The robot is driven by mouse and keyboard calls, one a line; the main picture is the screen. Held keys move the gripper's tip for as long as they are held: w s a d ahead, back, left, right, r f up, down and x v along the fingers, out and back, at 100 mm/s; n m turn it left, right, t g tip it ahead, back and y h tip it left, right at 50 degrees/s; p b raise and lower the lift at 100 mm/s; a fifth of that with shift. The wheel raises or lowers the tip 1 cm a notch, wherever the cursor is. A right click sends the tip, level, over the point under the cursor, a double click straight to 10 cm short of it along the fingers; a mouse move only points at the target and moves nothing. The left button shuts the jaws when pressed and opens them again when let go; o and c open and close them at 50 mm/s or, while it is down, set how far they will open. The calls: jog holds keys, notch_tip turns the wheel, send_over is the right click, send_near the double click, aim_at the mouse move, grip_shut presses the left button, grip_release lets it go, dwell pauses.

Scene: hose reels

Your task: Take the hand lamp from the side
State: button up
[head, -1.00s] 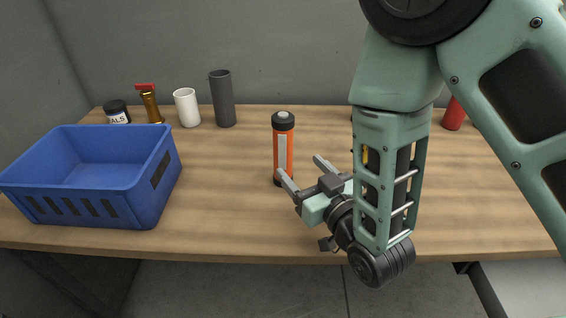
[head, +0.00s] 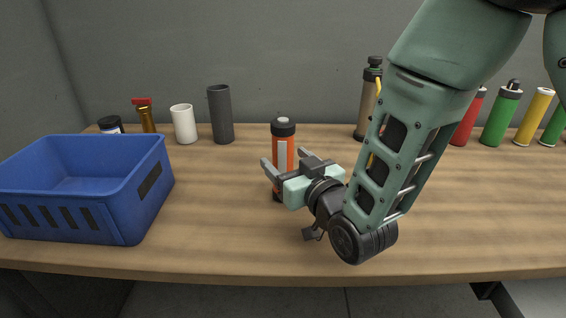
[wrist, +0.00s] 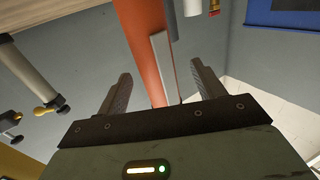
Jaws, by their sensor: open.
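The hand lamp (head: 283,150) is an orange cylinder with a black cap and a pale strip down its side. It stands upright on the workbench near the middle. My gripper (head: 283,160) is open at the lamp's right and front, its fingers level with the lamp's body. In the wrist view the orange lamp (wrist: 145,50) rises between the two open fingers (wrist: 160,85). I cannot tell whether either finger touches it. The gripper hides part of the lamp's lower body in the head view.
A blue crate (head: 125,215) stands at the left of the workbench (head: 210,235). Behind are a dark jar (head: 110,125), a brass nozzle (head: 147,118), a white cup (head: 184,124) and a grey tube (head: 220,115). A brown bottle (head: 367,105) and several coloured cylinders (head: 502,118) stand back right.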

jog(key=x, duration=0.4)
jog(key=shift+w+r+p, duration=0.1)
jog(key=shift+w+p, duration=0.15)
jog(key=shift+p, duration=0.15)
jog(key=shift+c, duration=0.3)
jog(key=c, duration=1.1)
jog(key=shift+c, duration=0.2)
